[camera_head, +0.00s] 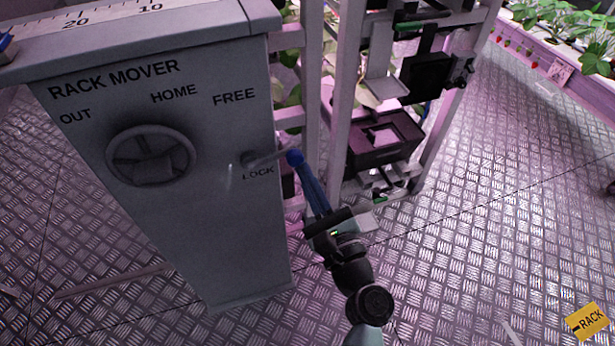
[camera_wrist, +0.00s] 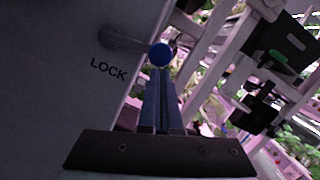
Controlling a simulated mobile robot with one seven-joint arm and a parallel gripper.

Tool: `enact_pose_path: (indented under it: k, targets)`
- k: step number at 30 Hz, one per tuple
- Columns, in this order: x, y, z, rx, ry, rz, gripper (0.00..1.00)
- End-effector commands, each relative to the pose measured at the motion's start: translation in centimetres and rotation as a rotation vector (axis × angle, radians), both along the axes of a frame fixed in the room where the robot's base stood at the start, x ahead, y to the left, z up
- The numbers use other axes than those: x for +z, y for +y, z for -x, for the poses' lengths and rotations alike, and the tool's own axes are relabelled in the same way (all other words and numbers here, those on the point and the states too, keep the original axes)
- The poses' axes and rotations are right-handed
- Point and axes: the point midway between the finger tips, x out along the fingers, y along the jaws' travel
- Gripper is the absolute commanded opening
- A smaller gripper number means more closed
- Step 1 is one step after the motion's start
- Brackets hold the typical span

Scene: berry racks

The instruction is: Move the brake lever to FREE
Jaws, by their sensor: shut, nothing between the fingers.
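The brake lever (camera_head: 268,158) is a thin grey rod with a blue ball knob (camera_head: 295,157) on the rack mover cabinet (camera_head: 220,230). It points right, just above the word LOCK and below the word FREE. The lever (camera_wrist: 130,38) and its blue knob (camera_wrist: 160,54) also show in the wrist view. My gripper (camera_head: 300,172) is shut, with its blue fingers pointing up at the knob. In the wrist view the fingertips (camera_wrist: 162,72) appear at the knob's lower edge; I cannot tell whether they touch it.
A handwheel (camera_head: 150,155) sits on the cabinet left of the lever, under OUT and HOME. A rack frame (camera_head: 345,100) with a black bin (camera_head: 385,140) stands close on the right. The metal floor (camera_head: 480,230) is open at the right.

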Motion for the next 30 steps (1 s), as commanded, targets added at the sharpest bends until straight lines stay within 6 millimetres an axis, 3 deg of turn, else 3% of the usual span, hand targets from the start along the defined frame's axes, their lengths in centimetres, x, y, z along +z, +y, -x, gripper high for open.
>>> enact_pose_path:
  k: [17, 30]
  targets:
    - [1.2, -0.1, 0.0, 0.001, -0.037, 0.105, 0.00]
    - [4.3, 0.3, 0.1, 0.002, -0.140, 0.422, 0.00]
